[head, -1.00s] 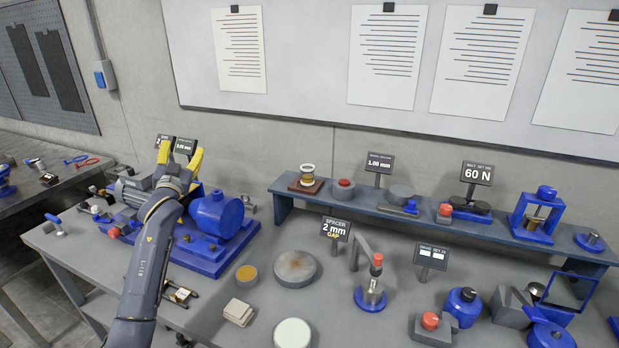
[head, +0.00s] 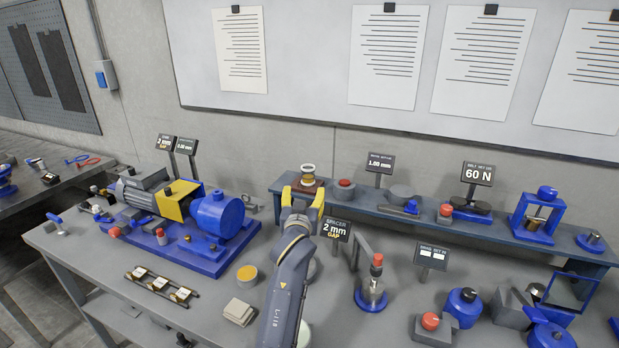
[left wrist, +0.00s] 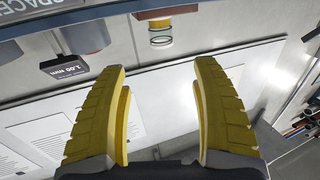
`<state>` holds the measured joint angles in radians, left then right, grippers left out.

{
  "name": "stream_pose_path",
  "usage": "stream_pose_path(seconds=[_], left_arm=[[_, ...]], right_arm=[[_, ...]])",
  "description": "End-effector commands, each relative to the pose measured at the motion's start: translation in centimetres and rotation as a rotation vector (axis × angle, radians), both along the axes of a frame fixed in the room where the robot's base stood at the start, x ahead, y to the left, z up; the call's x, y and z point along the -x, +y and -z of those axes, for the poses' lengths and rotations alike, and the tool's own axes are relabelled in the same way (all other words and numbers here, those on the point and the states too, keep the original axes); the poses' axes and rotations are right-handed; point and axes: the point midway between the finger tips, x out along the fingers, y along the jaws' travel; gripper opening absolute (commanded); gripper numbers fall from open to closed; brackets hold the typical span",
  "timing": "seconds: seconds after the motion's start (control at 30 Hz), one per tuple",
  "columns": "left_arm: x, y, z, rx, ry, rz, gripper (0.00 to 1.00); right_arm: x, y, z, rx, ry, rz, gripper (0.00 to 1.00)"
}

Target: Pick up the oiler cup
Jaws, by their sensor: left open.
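The oiler cup (head: 308,173), a small clear cup with brass-coloured ends, stands upright on a reddish-brown block (head: 293,184) on the raised shelf at the back. In the left wrist view the oiler cup (left wrist: 160,36) appears upside down at the top middle, beyond the gap between the fingers. My left gripper (head: 303,198) is open and empty, with its yellow fingers just in front of the block and partly hiding it. In the left wrist view the gripper (left wrist: 162,75) shows nothing between its fingers. My right gripper is not in view.
A red-topped grey piece (head: 343,189) stands right of the oiler cup on the blue-grey shelf (head: 455,226). Upright signs, including the spacer sign (head: 336,230), stand close to my left arm. A blue pump assembly (head: 220,215) is on the left. Bench space left of my forearm is partly clear.

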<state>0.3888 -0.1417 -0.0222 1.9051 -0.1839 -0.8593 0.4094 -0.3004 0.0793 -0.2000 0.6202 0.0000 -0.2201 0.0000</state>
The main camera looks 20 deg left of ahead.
Motion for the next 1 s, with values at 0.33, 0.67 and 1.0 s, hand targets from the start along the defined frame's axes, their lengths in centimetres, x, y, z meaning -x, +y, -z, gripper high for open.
stream_pose_path(seconds=[0.33, 0.67, 1.0], left_arm=[[-6.2, 1.4, -0.1, -0.003, 0.001, -0.001, 0.66], [-10.1, 2.2, 0.0, -0.002, 0.000, -0.001, 0.66], [-11.5, 2.5, -0.1, -0.002, -0.001, -0.001, 0.66]], right_arm=[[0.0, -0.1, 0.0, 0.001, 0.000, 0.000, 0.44], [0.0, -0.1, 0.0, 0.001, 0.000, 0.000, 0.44], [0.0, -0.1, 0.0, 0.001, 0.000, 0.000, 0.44]])
